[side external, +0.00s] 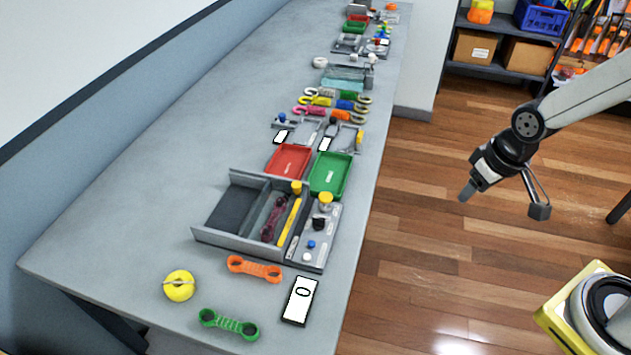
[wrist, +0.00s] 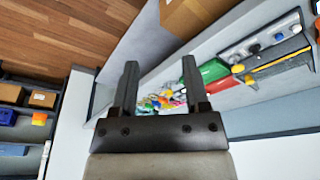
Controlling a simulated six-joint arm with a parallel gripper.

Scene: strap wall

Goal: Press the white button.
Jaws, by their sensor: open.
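The white button (side external: 307,257) is a small round cap at the near end of a grey control panel (side external: 323,232). A blue button (side external: 311,244) sits just behind it, then a black knob (side external: 319,223) and a yellow knob (side external: 325,200). My gripper (side external: 503,200) is open and empty, over the wooden floor right of the bench and well away from the panel. In the wrist view, the open fingers (wrist: 160,66) show with nothing between them. The panel also shows there at upper right (wrist: 262,40); the white button is too small there to make out surely.
A grey open-topped box (side external: 225,240) with a yellow bar stands left of the panel. Red (side external: 289,160) and green (side external: 331,174) trays lie behind. A white phone-like block (side external: 300,299), orange (side external: 254,269) and green (side external: 229,324) links and a yellow ball (side external: 179,285) lie in front.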

